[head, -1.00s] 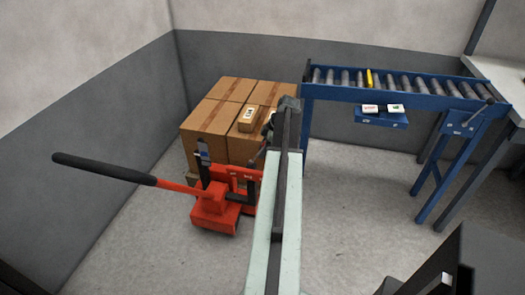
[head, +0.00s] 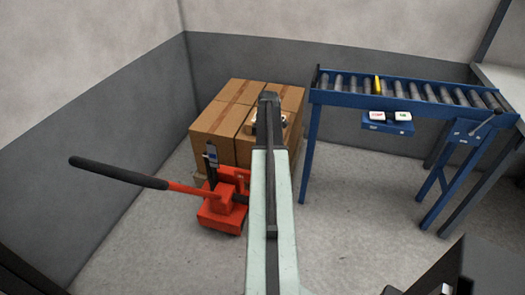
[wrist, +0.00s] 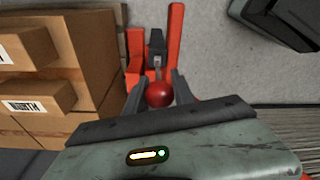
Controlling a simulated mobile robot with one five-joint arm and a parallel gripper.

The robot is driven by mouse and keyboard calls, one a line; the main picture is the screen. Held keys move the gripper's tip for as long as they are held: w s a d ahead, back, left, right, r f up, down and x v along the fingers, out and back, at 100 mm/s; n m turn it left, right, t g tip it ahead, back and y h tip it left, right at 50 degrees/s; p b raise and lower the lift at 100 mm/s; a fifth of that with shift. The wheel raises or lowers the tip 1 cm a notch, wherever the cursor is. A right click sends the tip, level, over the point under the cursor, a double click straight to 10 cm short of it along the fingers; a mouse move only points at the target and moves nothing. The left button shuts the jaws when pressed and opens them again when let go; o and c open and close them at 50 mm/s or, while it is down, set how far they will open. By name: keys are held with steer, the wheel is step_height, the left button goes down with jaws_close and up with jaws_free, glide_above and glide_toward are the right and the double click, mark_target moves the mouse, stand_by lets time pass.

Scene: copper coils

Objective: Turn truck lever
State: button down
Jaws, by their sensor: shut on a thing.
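The red pallet truck (head: 222,212) stands at the left of centre in the head view, its long black handle (head: 120,172) reaching out to the left. In the wrist view, red truck parts (wrist: 175,40) show beyond my gripper. A round red knob (wrist: 159,94) sits between the two grey fingers of my gripper (wrist: 158,84), which is shut on it. The knob appears to be the end of the truck's lever; a dark part with a pale stem (wrist: 157,60) shows just behind it. In the head view my arm hides the gripper and the knob.
Stacked cardboard boxes (head: 225,121) stand behind the truck and show at the left of the wrist view (wrist: 75,45). A blue roller conveyor (head: 345,100) stands to the right, with a blue box (head: 388,127) below its front rail. Grey floor (head: 350,200) is clear between.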

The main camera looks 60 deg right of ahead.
steer(key=shift+w+a, duration=0.1)
steer(key=shift+w, duration=0.15)
steer(key=c, duration=1.1)
jaws_free()
steer(key=r+p, duration=0.5)
steer(key=s+r+p, duration=0.1)
steer(key=r+p, duration=0.2)
steer(key=shift+d, duration=0.35)
steer(key=shift+f, duration=0.15)
